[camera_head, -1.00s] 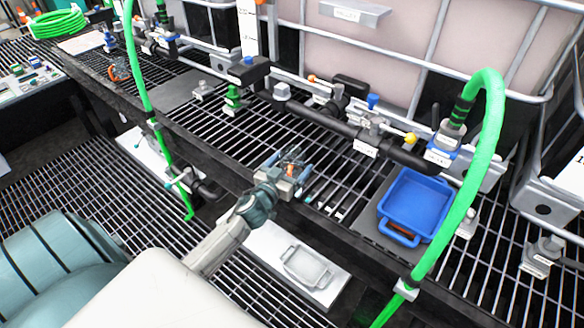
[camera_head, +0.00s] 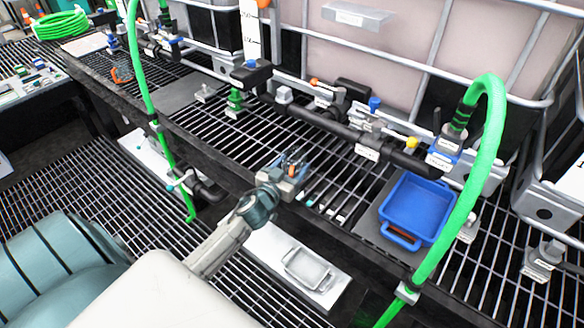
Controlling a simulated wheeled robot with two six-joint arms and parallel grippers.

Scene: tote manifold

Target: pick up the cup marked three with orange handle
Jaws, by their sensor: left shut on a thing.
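My left gripper (camera_head: 292,163) is over the front part of the grated bench, with its blue-tipped fingers pointing away from me. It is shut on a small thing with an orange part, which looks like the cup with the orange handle. The fingers hide most of it, and no number can be read. Several small pieces with coloured ends (camera_head: 318,204) lie at the grating just right of the gripper. My right gripper is not in view.
A blue tray (camera_head: 418,205) sits on a dark plate at the right. A green hose (camera_head: 470,180) arches beside it. A dark pipe with valves (camera_head: 345,132) runs along the back. A white panel with a tray (camera_head: 308,268) lies below the bench's front edge.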

